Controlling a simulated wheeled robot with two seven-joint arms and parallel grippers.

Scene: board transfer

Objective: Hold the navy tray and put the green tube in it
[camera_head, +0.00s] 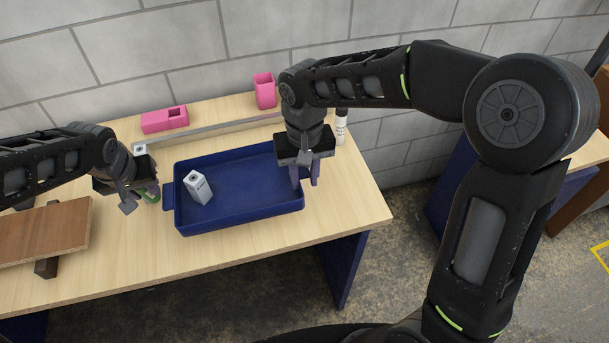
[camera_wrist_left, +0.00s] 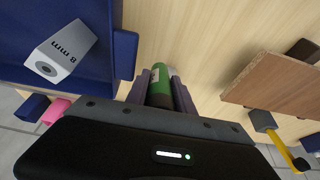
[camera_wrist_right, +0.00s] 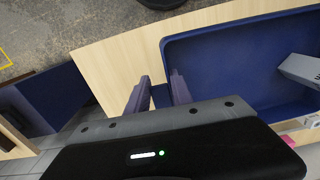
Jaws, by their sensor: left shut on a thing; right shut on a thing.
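The navy tray (camera_head: 240,223) lies on the wooden table, with a white box marked 8 mm (camera_head: 199,188) inside its left part. My right gripper (camera_head: 307,180) is at the tray's right end, shut on the tray's handle, which shows between its fingers in the right wrist view (camera_wrist_right: 160,96). My left gripper (camera_head: 148,195) is just left of the tray, outside it, shut on the green tube (camera_wrist_left: 161,80). In the head view the tube (camera_head: 151,198) is mostly hidden by the fingers. In the left wrist view it lies between both fingers.
A brown board (camera_head: 45,232) rests on a dark support at the left. A pink holder (camera_head: 165,120), a taller pink cup (camera_head: 265,91) and a metal rail (camera_head: 225,131) stand behind the tray. A white bottle (camera_head: 341,127) is at the back right. The table front is clear.

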